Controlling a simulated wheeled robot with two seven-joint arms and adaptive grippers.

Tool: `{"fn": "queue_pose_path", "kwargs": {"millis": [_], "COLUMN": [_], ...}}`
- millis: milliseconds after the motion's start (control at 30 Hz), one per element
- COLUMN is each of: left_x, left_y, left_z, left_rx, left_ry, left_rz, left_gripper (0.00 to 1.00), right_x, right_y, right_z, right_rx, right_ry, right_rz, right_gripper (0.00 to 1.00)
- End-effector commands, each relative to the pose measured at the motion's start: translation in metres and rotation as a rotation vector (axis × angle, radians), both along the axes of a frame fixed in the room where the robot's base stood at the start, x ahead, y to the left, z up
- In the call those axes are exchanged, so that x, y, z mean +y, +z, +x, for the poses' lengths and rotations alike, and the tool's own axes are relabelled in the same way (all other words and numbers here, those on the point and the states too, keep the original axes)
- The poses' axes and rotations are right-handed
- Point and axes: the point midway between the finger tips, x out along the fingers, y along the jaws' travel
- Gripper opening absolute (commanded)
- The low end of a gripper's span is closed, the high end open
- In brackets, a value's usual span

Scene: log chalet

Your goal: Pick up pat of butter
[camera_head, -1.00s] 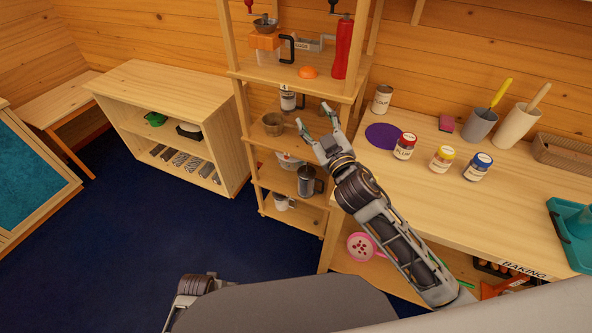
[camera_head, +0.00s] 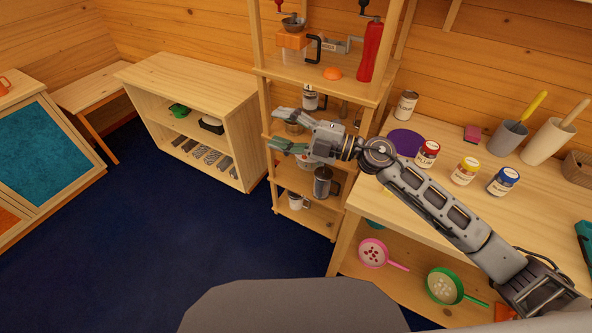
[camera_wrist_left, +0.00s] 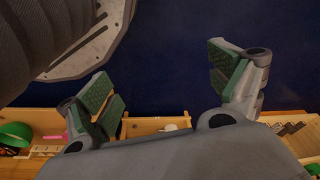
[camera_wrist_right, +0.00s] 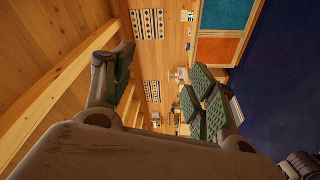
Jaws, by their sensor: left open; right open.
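I cannot make out a pat of butter in any view. My right gripper (camera_head: 281,129) is open and empty, in front of the tall open wooden rack (camera_head: 263,90), with its fingers pointing left. In the right wrist view its fingers (camera_wrist_right: 160,80) stand apart with nothing between them. My left gripper (camera_wrist_left: 160,82) shows only in its own wrist view, open and empty above the dark blue floor.
A low shelf unit (camera_head: 185,75) stands left of the rack. The wooden counter (camera_head: 440,195) at right holds jars, a purple disc (camera_head: 406,141) and utensil pots. A pink strainer (camera_head: 372,252) and green strainer (camera_head: 443,286) lie underneath. The blue floor (camera_head: 190,240) is clear.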

Motion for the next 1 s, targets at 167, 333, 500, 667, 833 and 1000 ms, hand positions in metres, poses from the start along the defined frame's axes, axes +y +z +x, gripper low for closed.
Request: {"fn": "queue_pose_path", "kwargs": {"millis": [167, 333, 500, 667, 833, 1000], "left_x": [0.003, 0.007, 0.01, 0.014, 0.019, 0.024], "left_y": [-0.025, -0.047, -0.067, -0.084, -0.1, -0.114], "left_z": [-0.02, -0.041, -0.062, -0.085, -0.108, -0.133], "left_rx": [0.013, 0.024, 0.034, 0.044, 0.054, 0.065], "left_ry": [-0.003, -0.005, -0.007, -0.01, -0.012, -0.014], "left_rz": [0.002, 0.004, 0.005, 0.006, 0.008, 0.01], "left_gripper": [0.92, 0.92, 0.92, 0.92, 0.92, 0.92], "right_x": [-0.005, -0.022, -0.054, -0.095, -0.15, -0.215], "right_y": [-0.03, -0.062, -0.094, -0.119, -0.138, -0.147], "right_z": [-0.004, -0.005, 0.0, 0.008, 0.018, 0.027], "right_rx": [-0.017, -0.008, 0.027, 0.078, 0.157, 0.26], "right_ry": [0.103, 0.179, 0.226, 0.246, 0.236, 0.195], "right_rz": [-0.192, -0.389, -0.596, -0.794, -1.006, -1.213], "right_gripper": [0.57, 0.57, 0.57, 0.57, 0.57, 0.57]}}
